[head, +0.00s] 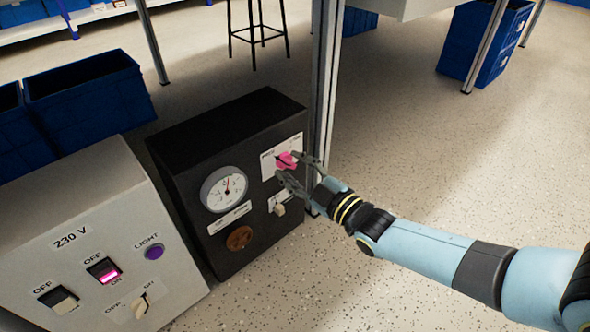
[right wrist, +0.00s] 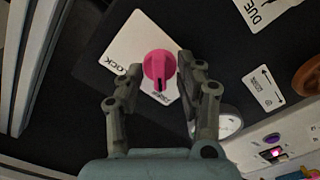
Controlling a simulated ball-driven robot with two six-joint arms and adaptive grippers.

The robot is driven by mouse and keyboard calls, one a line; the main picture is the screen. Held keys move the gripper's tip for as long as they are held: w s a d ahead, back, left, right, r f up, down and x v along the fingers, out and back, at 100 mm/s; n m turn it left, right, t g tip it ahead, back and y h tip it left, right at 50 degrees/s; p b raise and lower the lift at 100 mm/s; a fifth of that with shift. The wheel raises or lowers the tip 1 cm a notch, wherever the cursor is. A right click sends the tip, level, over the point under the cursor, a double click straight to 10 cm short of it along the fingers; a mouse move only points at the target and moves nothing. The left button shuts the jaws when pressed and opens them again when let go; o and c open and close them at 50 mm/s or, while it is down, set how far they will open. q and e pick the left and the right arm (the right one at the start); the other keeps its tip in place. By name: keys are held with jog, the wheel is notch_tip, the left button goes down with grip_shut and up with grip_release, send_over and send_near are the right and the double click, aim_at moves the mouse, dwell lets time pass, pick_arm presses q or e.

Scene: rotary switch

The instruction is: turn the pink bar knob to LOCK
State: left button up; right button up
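The pink bar knob (head: 285,159) sits on a white label plate on the front of the black box. In the right wrist view the knob (right wrist: 158,66) has its bar pointing down at the small lettering, which looks like FREE. The word LOCK (right wrist: 114,57) is on the plate to the knob's left. My right gripper (head: 289,166) is at the knob; in the wrist view its open fingers (right wrist: 161,66) stand on either side of it. The right finger is very close to the knob; I cannot tell whether it touches. The left gripper is not in view.
The black box (head: 190,150) also carries a round gauge (head: 224,189), a brown knob (head: 239,238) and a pale switch (head: 278,203) below the pink knob. A metal post (head: 323,90) stands close behind. A grey 230 V panel (head: 90,235) is at left.

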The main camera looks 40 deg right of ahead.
grip_shut()
